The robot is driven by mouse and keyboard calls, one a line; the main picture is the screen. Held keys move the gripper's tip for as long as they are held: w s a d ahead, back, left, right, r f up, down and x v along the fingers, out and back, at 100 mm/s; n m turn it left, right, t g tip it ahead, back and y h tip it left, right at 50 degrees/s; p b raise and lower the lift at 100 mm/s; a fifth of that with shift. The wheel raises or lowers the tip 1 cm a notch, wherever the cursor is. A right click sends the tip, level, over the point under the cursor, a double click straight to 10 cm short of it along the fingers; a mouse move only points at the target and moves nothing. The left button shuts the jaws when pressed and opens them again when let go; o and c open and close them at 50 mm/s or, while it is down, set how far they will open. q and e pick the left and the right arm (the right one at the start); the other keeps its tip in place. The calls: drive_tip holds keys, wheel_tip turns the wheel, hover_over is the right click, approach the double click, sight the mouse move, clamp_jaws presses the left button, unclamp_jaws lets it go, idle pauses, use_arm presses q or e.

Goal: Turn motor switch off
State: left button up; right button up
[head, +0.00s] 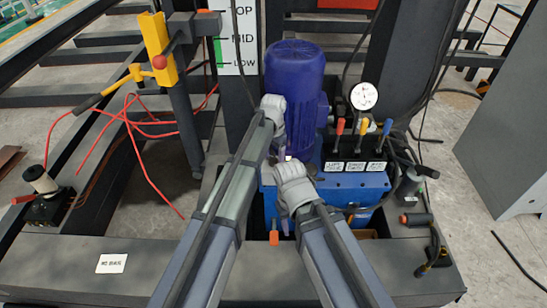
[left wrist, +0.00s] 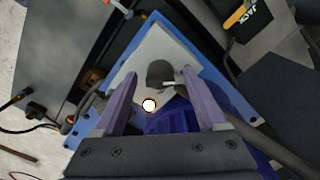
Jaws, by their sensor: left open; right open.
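The blue motor (head: 295,75) stands upright behind a blue tank (head: 350,188). My left gripper (head: 280,148) is beside the motor's lower left; its fingers are hard to make out in the head view. In the left wrist view my left gripper (left wrist: 157,76) is open and empty. Between and beyond its fingers are a pale plate (left wrist: 185,62), a dark rounded part (left wrist: 160,72) and a small white round part with an orange rim (left wrist: 149,105). I cannot tell for sure which is the motor switch. My right gripper (head: 284,212) is open, lower, over the tank's front left.
A valve block (head: 356,166) with red, orange and blue levers stands right of my grippers, below a gauge (head: 364,96). Red hoses (head: 130,120) and a yellow clamp (head: 158,48) are at the left. A grey cabinet (head: 510,140) stands at the right.

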sight(274, 158)
use_arm(q)
drive_tip(key=shift+r, duration=0.1)
wheel_tip(274, 158, up, 8)
drive_tip(key=p, duration=0.8)
drive_tip(key=shift+f, duration=0.2)
